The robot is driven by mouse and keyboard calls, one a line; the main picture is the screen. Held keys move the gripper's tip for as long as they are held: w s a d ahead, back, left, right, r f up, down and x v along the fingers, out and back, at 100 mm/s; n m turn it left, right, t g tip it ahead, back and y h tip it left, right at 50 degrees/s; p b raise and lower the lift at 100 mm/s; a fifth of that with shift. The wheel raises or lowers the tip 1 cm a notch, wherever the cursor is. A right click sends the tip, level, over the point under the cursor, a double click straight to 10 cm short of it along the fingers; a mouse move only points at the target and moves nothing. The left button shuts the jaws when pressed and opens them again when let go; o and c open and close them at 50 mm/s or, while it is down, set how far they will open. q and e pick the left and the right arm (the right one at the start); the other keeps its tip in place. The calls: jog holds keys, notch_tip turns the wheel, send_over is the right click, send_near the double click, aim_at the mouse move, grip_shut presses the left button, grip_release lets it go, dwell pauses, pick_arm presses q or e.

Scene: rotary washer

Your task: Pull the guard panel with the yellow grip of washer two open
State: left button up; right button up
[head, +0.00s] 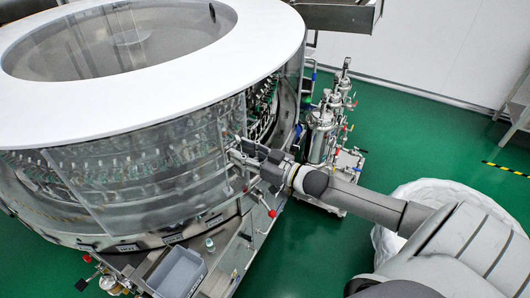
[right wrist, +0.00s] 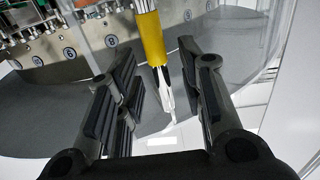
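The round washer (head: 130,185) with clear guard panels and a white top ring fills the left of the head view. In the right wrist view the yellow grip (right wrist: 151,38) hangs upright on the panel's edge, its lower metal end reaching down between my fingers. My right gripper (right wrist: 160,95) is open, with a finger on each side of the grip's line and gaps on both sides. In the head view my right gripper (head: 245,158) is at the washer's right side, and the yellow grip is hidden there. My left gripper is not in view.
A grey bin (head: 178,272) stands at the washer's front ledge. A red-knobbed lever (head: 271,213) is just below my right gripper. A metal tank unit (head: 325,130) stands behind my right arm.

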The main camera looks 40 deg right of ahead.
jog(key=v, duration=1)
jog(key=shift+s+d, duration=0.15)
jog(key=shift+s, duration=0.15)
jog(key=s+d+f+m+g+h, duration=0.1)
jog(key=s+d+f+g+h, duration=0.15)
jog(key=f, duration=0.85)
jog(key=s+d+f+m+g+h+b, duration=0.1)
jog(key=s+d+f+h, duration=0.2)
jog(key=f, duration=0.8)
jog(key=s+d+f+m+g+h, duration=0.2)
jog(key=s+f, duration=0.3)
jog(key=f, duration=0.6)
jog(key=s+a+f+g+b, duration=0.1)
jog(key=s+a+f+g, duration=0.15)
jog(key=s+f, duration=0.4)
jog(key=s+a+f+g, duration=0.25)
jog(key=s+f, duration=0.25)
jog(key=f, duration=0.3)
jog(key=s+a+f+n+g, duration=0.1)
jog(key=s+a+f+g, duration=0.1)
jog(key=s+a+f, duration=0.2)
jog(key=s+a+f+g, duration=0.3)
jog(key=s+a+f, duration=0.2)
jog(key=s+a, duration=0.5)
jog(key=s, duration=0.3)
jog(key=shift+n+b, duration=0.3)
jog(key=shift+n, duration=0.1)
